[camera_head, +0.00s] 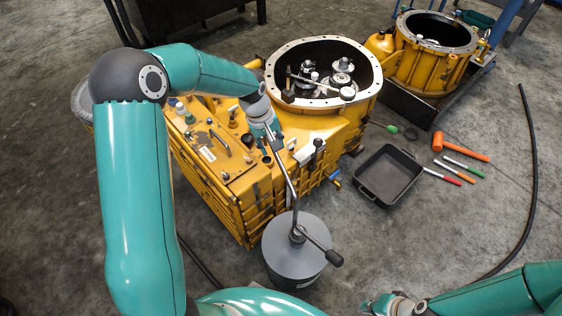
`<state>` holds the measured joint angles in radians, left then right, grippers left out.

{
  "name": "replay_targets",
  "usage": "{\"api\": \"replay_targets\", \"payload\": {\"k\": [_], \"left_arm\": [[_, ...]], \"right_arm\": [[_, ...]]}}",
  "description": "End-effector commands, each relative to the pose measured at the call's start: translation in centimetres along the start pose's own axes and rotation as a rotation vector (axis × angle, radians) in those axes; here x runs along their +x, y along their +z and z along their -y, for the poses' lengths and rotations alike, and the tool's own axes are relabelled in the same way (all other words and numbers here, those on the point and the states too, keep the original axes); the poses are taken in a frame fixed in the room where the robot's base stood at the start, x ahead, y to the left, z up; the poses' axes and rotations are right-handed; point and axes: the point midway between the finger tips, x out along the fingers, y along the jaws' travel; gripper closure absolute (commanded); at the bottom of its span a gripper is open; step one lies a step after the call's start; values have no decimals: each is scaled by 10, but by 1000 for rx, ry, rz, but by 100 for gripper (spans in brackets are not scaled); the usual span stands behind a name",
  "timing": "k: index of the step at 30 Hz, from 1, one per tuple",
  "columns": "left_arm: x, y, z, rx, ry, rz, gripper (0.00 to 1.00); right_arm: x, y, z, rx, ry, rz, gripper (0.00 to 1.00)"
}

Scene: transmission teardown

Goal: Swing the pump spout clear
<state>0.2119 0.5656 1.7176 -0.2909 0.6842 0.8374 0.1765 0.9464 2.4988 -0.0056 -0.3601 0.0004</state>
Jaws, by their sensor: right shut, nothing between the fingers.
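The pump is a grey drum (290,262) standing on the floor in front of the yellow gearbox, with a dark lever ending in a black knob (334,258). Its thin metal spout (288,180) rises from the pump head toward the front of the gearbox top. My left gripper (270,137) is at the spout's upper end, partly hidden by its own wrist; I cannot tell whether its fingers close on the spout. My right gripper (378,305) is low at the bottom edge, shut and empty, right of the drum and apart from it.
The yellow gearbox (215,190) has a round open housing (320,112) with metal parts inside. A black tray (388,178), an orange mallet (460,148) and several coloured markers (462,162) lie right of it. A second yellow housing (425,68) stands behind. A black hose (533,150) curves at right.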

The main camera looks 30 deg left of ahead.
Motion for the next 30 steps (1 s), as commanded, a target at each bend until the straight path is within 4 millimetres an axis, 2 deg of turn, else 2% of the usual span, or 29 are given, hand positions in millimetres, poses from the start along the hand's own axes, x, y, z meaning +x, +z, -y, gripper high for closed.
{"api": "replay_targets", "payload": {"k": [1,6,12,17,25,30], "left_arm": [[14,1,1,0,-3,4,59],[48,1,1,0,-2,3,59],[74,0,0,2,-1,1,59],[83,0,-1,1,0,1,59],[84,0,-1,2,1,0,59],[84,1,-1,3,1,0,86]], "right_arm": [[2,0,-1,0,0,0,100],[5,0,-2,0,0,0,100],[7,0,-2,0,0,0,100],[7,0,-3,0,0,0,100],[7,0,-3,0,0,0,100],[7,0,-3,0,0,0,100]]}}
